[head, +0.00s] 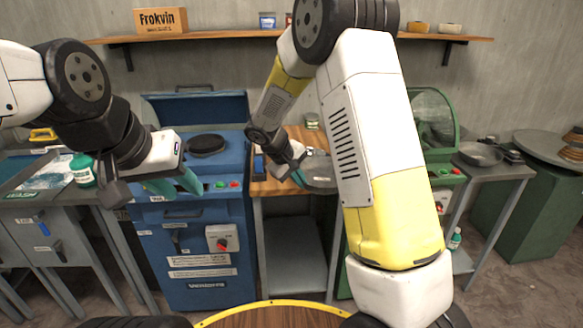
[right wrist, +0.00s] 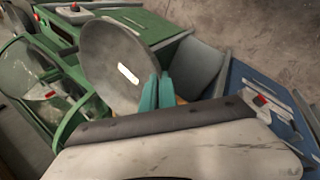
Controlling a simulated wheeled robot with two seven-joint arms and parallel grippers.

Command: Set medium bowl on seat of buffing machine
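A grey metal bowl (head: 321,172) is at my right gripper (head: 299,176), partly hidden behind my right arm. In the right wrist view the bowl (right wrist: 112,62) looks tilted, with a bright highlight, and its rim is between the close-set teal fingers (right wrist: 157,92). The blue buffing machine (head: 194,262) stands left of centre. Its round black seat (head: 207,144) on top is empty. My left gripper (head: 175,186) has its teal fingers apart and empty, in front of the blue machine's upper left side.
A wooden-topped bench (head: 270,186) stands right of the blue machine. A green machine (head: 432,108) with a clear hood is further right, beside a grey table with another bowl (head: 480,153). A green bottle (head: 82,170) stands on the left bench.

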